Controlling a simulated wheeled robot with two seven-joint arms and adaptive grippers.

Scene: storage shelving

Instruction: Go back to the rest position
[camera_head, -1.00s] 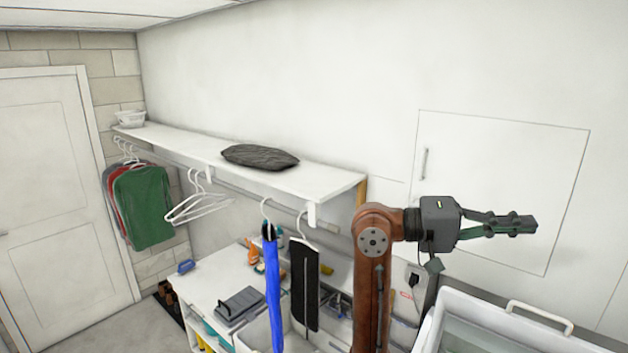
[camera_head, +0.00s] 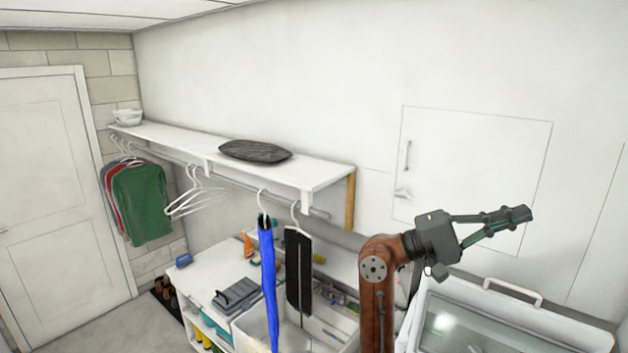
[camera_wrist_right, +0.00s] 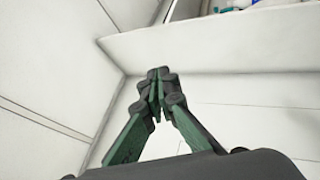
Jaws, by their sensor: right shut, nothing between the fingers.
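My right gripper (camera_head: 518,215) is raised at the right of the head view, in front of the white wall and near the wall cabinet door (camera_head: 470,165). Its fingers are shut with nothing between them and point to the right. In the right wrist view the closed fingertips (camera_wrist_right: 160,88) meet in the middle, with bare white surfaces behind them. My left gripper is not in view.
A white shelf (camera_head: 325,178) holds a dark cushion (camera_head: 255,151); shirts (camera_head: 142,202), hangers and a blue umbrella (camera_head: 267,285) hang below. A white lidded chest (camera_head: 560,325) stands below my right gripper. The wall above is clear.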

